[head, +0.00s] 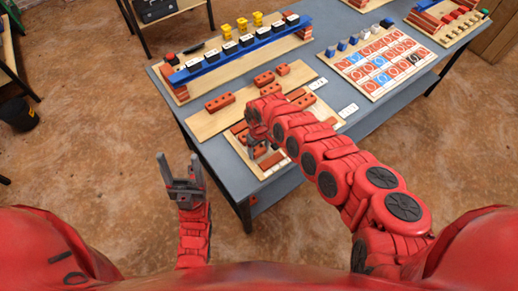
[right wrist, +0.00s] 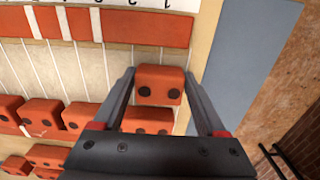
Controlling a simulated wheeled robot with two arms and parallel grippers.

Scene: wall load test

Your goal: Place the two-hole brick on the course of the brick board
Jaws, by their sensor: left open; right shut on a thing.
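The two-hole brick (right wrist: 159,84) is red with two dark holes. In the right wrist view it sits between the fingers of my right gripper (right wrist: 160,92), which is shut on it. The brick is over the pale, lined brick board (right wrist: 65,62); I cannot tell whether it touches the board. A course of red bricks (right wrist: 140,27) runs along the top of that view. In the head view my right gripper (head: 262,147) is over the near board, and my arm hides part of it. My left gripper (head: 182,178) is open and empty, left of the table.
More red bricks (right wrist: 82,116) lie in a row near the gripper. Loose bricks rest on a wooden board (head: 208,122) behind. Further back, a blue beam (head: 240,52) carries several blocks on brick piers. A card board (head: 383,62) stands at right.

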